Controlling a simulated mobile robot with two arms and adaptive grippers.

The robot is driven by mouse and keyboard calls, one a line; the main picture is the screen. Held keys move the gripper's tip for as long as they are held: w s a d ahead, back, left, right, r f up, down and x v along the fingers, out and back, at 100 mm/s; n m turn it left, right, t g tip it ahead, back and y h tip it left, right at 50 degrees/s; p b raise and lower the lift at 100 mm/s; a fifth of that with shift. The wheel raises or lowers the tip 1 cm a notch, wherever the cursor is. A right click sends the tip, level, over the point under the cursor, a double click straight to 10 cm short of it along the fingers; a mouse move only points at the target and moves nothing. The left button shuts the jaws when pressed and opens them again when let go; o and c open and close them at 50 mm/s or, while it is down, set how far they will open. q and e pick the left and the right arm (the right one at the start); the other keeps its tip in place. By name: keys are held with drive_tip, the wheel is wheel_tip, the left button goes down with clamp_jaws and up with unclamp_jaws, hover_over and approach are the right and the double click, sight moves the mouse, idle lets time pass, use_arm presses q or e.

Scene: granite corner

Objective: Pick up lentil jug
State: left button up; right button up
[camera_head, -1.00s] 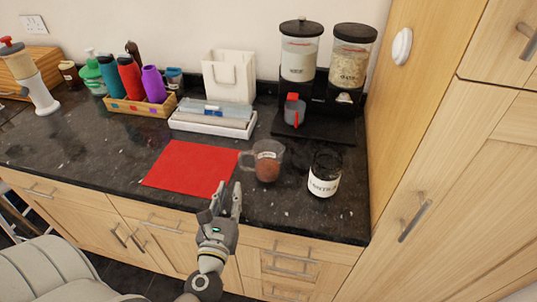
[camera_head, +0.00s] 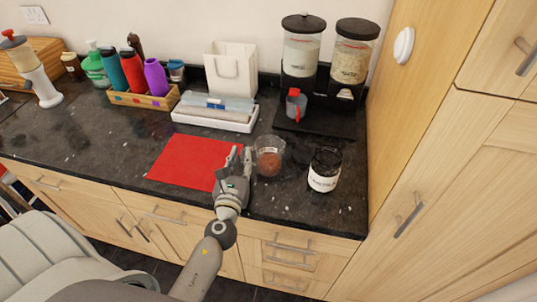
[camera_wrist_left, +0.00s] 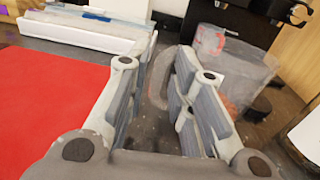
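The lentil jug (camera_head: 270,158) is a clear jug with reddish-brown lentils in its lower part. It stands upright on the dark counter, just right of the red mat. In the left wrist view the jug (camera_wrist_left: 243,72) is at the upper right, with its clear handle on its left side. My left gripper (camera_head: 239,155) is at the handle side of the jug. In the left wrist view my left gripper (camera_wrist_left: 166,60) is open, with the handle showing in the gap between its fingers. Contact cannot be told. My right gripper is not in view.
A jar with a black top and white label (camera_head: 324,170) stands close right of the jug. The red mat (camera_head: 185,162) lies left. Behind are a white tray (camera_head: 213,124), a dispenser stand (camera_head: 325,120) with a red-handled cup (camera_head: 296,105), and a tall wooden cabinet (camera_head: 420,110).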

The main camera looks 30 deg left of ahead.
use_arm(q)
drive_tip(key=shift+x, duration=1.1)
drive_tip(key=shift+s, duration=0.1)
clamp_jaws()
